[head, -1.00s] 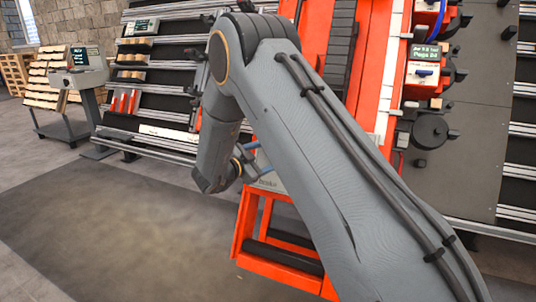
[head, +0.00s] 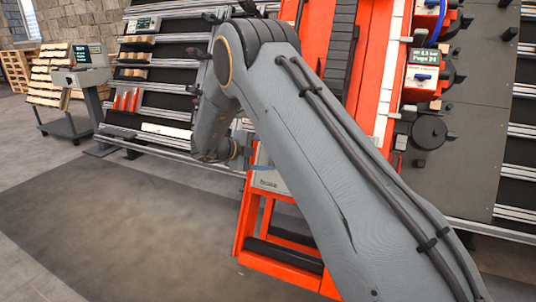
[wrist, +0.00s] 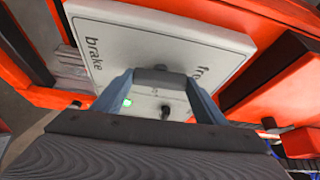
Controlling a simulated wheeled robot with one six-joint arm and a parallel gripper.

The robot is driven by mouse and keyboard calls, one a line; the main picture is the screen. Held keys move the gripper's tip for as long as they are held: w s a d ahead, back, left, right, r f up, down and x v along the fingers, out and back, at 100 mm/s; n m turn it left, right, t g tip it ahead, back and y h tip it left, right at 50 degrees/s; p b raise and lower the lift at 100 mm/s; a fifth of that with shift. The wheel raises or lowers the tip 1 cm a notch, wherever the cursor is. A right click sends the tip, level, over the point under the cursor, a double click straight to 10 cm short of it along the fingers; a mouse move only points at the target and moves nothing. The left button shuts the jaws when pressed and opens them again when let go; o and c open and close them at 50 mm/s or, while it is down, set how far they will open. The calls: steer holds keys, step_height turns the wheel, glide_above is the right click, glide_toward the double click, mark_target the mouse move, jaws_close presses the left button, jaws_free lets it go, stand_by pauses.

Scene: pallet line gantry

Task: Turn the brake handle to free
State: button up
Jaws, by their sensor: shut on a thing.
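The brake plate (wrist: 130,45) is a pale panel on the orange frame, marked "brake" at the left and, partly covered, "fr…" at the right. My gripper (wrist: 160,84) has its two blue-grey fingers on either side of the dark grey brake handle (wrist: 160,75) and is shut on it. The handle spans between the fingertips in front of the plate. A small green light (wrist: 127,102) shows beside the left finger. In the head view the plate (head: 267,180) is partly behind my arm, and the handle and most of my gripper are hidden.
The orange frame (head: 240,235) stands below and around the plate. Racks with dark shelves (head: 165,85) stand behind my arm. A pedestal with a screen (head: 82,78) and a cart of slats (head: 52,75) are at the left. The floor (head: 120,215) at the front left is clear.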

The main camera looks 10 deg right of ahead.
steer(key=shift+m, duration=0.5)
steer(key=o, duration=1.1)
steer(key=shift+c, duration=0.2)
steer(key=v, duration=0.7)
steer(key=shift+a+r+p, duration=0.25)
steer(key=shift+r+p, duration=0.1)
steer(key=shift+p, duration=0.1)
